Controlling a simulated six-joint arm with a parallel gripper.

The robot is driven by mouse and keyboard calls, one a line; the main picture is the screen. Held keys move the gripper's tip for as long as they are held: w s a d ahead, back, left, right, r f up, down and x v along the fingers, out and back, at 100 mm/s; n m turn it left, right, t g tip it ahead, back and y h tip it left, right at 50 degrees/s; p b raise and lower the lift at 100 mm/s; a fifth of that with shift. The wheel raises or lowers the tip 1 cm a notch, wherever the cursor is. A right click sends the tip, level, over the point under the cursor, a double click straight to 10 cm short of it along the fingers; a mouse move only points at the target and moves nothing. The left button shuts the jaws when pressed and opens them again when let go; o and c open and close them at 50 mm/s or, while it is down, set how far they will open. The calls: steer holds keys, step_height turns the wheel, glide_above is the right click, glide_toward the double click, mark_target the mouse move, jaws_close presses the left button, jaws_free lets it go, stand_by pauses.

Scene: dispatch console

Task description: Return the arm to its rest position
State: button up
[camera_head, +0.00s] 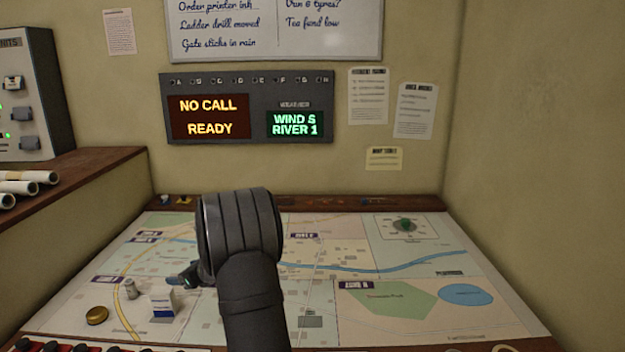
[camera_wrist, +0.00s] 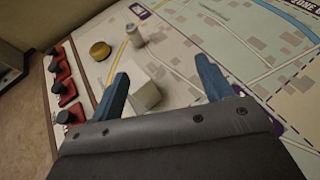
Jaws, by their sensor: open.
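My gripper shows in the wrist view (camera_wrist: 165,85) with its two blue fingers spread apart and nothing gripped between them. The gripper is over the left part of the map table (camera_head: 420,325).
A brass round tin (camera_head: 97,315) and a small grey cylinder (camera_head: 130,289) stand left of the box. Red and black switches (camera_wrist: 68,88) line the table's edge. Rolled papers (camera_head: 25,182) lie on the left shelf. A wall display (camera_head: 248,108) reads NO CALL, READY. The map's right side is clear.

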steer(key=s+d+m+t, duration=0.1)
steer(key=s+d, duration=0.2)
steer(key=d, duration=1.3)
steer(key=s+d+m+t+h, duration=0.1)
steer(key=s+d, duration=0.3)
steer(key=d, duration=1.2)
steer(key=shift+d+m+t+h, duration=0.15)
steer(key=shift+m+t+h, duration=0.15)
steer(key=shift+m+t, duration=0.15)
steer(key=shift+o, duration=0.5)
